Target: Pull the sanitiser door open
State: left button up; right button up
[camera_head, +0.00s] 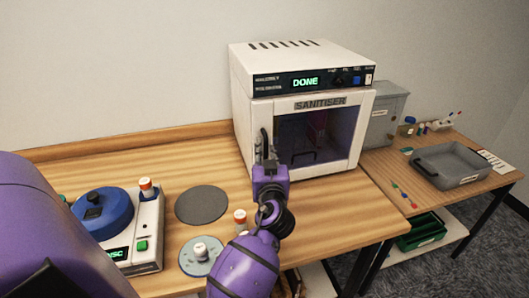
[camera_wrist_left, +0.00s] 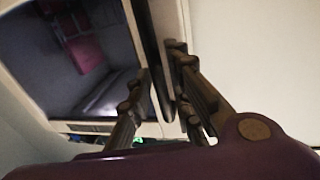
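The white sanitiser (camera_head: 300,70) stands at the back of the wooden table, its display reading DONE. Its door (camera_head: 352,148) has a dark window and looks closed. The dark upright handle (camera_head: 263,143) is at the door's left edge. My left gripper (camera_head: 266,160) is at this handle and hides its lower part. In the left wrist view the handle (camera_wrist_left: 157,70) runs between the two fingers (camera_wrist_left: 158,75), which stand apart; whether they touch it is unclear. The door window (camera_wrist_left: 50,60) shows left of the fingers there. My right gripper is not in view.
A machine with a blue round lid (camera_head: 103,211) stands at the left. A grey disc (camera_head: 202,205), a pale blue disc (camera_head: 189,256) and an orange-capped vial (camera_head: 240,217) lie near my arm. A side table at right holds a grey tray (camera_head: 427,176) and a grey box (camera_head: 392,95).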

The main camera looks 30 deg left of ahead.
pick_arm(q)
jog(key=shift+w+a, duration=0.1)
grip_shut()
dwell(0.3)
